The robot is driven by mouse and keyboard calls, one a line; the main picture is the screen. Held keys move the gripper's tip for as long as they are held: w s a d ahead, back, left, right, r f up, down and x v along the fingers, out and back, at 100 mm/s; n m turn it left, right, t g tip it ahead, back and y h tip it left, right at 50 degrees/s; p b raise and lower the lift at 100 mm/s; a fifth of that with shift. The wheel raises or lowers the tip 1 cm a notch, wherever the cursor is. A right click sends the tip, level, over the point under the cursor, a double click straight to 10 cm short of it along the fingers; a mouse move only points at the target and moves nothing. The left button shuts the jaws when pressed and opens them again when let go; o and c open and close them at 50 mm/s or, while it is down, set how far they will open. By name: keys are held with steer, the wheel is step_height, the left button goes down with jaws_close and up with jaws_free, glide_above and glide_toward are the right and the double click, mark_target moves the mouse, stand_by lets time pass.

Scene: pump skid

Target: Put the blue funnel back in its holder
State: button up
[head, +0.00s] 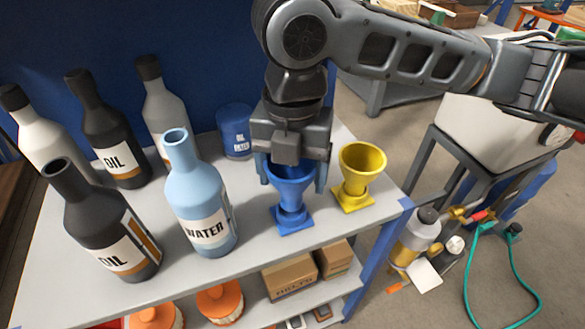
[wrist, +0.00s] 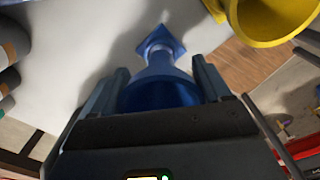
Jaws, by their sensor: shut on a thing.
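The blue funnel (head: 290,182) is upright over the shelf's right part, its wide cup between the fingers of my gripper (head: 292,178). My gripper points down and is shut on the cup. The blue holder (head: 294,222), with a square base, stands on the shelf directly below the funnel. The funnel's spout meets the holder's top; I cannot tell how deep it sits. In the wrist view the funnel (wrist: 160,92) lies between the two fingers (wrist: 160,76), in line with the holder (wrist: 160,42).
A yellow funnel (head: 361,160) in a yellow holder (head: 353,198) stands close on the right. A light blue water bottle (head: 197,200) stands to the left, with several other bottles beyond. A blue can (head: 236,132) stands behind. The grey shelf (head: 255,240) has its front edge nearby.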

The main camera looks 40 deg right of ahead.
steer(key=shift+f+b, duration=1.1)
steer(key=shift+f, duration=0.45)
steer(key=o, duration=1.1)
step_height(320, 180, up, 8)
steer(key=shift+f+p, duration=0.1)
steer(key=shift+p, duration=0.6)
